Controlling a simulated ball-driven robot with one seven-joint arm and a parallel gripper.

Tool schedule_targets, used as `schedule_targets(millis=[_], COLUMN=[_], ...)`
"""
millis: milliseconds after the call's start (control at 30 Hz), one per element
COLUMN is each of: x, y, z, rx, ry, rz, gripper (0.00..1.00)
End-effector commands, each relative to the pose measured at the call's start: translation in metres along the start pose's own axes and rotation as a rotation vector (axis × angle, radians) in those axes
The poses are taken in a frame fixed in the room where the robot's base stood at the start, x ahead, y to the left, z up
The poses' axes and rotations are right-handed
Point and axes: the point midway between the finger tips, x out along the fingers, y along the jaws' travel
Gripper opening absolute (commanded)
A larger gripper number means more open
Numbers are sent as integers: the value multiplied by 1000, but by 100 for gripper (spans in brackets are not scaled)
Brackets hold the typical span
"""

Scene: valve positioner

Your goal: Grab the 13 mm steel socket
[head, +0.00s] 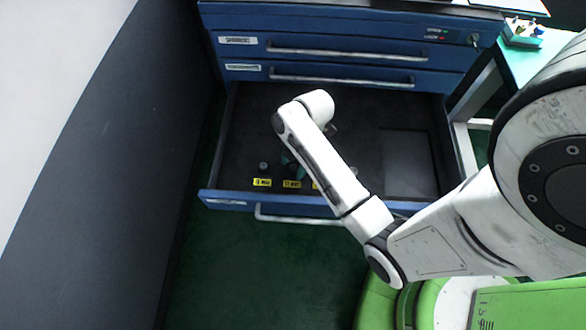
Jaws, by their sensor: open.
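The sockets stand in the open blue drawer (228,198), on its dark liner near the front edge. A small grey socket (263,165) stands behind the leftmost yellow label (262,183).
A third yellow label (316,185) is partly covered by my arm. The drawer has a recessed flat area (405,160) on the right. Closed drawers with long handles (345,80) are above. A dark wall panel (110,190) stands left. A side table (535,55) is at right.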

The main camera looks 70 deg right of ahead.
Motion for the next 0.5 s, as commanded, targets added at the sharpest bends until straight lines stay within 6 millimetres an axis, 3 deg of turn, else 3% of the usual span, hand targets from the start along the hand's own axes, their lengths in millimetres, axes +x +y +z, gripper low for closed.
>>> schedule_targets(millis=[167, 500], x=[0, 0], y=[0, 0], z=[0, 0], rx=[0, 0], ry=[0, 0], rz=[0, 0], gripper=[57, 25])
